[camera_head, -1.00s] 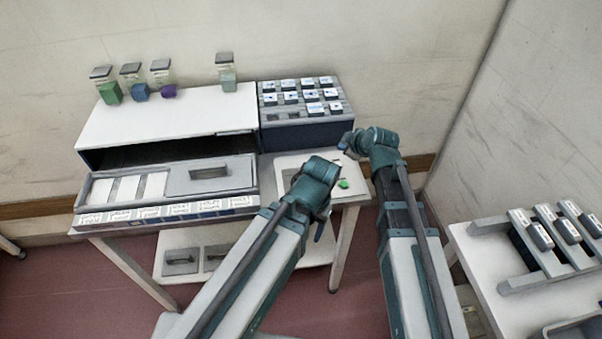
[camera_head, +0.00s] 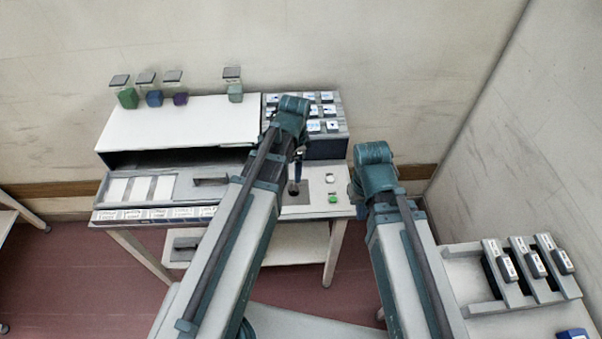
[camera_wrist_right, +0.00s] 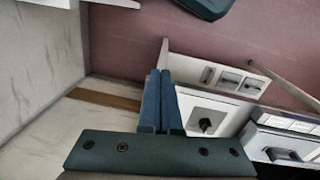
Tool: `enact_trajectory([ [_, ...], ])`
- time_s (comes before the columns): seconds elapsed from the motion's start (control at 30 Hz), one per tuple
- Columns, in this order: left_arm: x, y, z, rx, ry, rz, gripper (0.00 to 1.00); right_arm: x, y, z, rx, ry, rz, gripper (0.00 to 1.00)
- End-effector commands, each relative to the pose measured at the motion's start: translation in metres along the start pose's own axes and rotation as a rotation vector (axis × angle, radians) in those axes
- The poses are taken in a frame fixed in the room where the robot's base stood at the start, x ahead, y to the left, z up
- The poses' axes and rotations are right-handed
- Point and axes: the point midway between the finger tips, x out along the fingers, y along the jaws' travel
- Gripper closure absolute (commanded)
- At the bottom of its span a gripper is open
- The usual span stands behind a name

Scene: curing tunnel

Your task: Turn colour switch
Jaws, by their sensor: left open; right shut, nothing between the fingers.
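The dark switch knob (camera_head: 294,190) stands on a grey plate at the right end of the tunnel's table. It also shows in the right wrist view as a black knob (camera_wrist_right: 206,125) on a grey square plate. My left gripper (camera_head: 297,177) points down just above the knob, open; contact cannot be made out. A white button (camera_head: 330,179) and a green button (camera_head: 333,199) sit to the right of the knob. My right gripper (camera_head: 354,190) hangs off the table's right end, apart from the buttons. In the right wrist view its blue fingers (camera_wrist_right: 160,102) are shut and empty.
The tunnel housing (camera_head: 180,122) bears several lidded jars with coloured contents. A grey rack (camera_head: 325,148) of labelled blocks stands behind the knob, partly hidden by my left arm. A side table (camera_head: 470,262) with a rack is at the right.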

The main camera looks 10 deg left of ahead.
Motion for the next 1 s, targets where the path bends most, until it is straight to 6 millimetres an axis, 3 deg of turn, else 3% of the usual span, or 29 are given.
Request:
enact_trajectory([
  [0.13, -0.007, -0.01, 0.003, 0.043, 0.006, -0.003, 0.24, -0.009, 0.001, 0.016, 0.064, -0.045, 0.023, 1.0],
  [0.47, 0.002, -0.01, 0.003, 0.048, 0.006, -0.003, 0.24, 0.001, 0.001, 0.015, 0.07, -0.047, 0.023, 1.0],
  [0.67, 0.021, -0.01, 0.003, 0.047, 0.006, -0.003, 0.24, 0.019, -0.001, 0.015, 0.07, -0.046, 0.023, 1.0],
  [1.0, 0.069, -0.01, 0.003, 0.047, 0.006, -0.003, 0.24, 0.067, -0.004, 0.014, 0.071, -0.046, 0.023, 1.0],
])
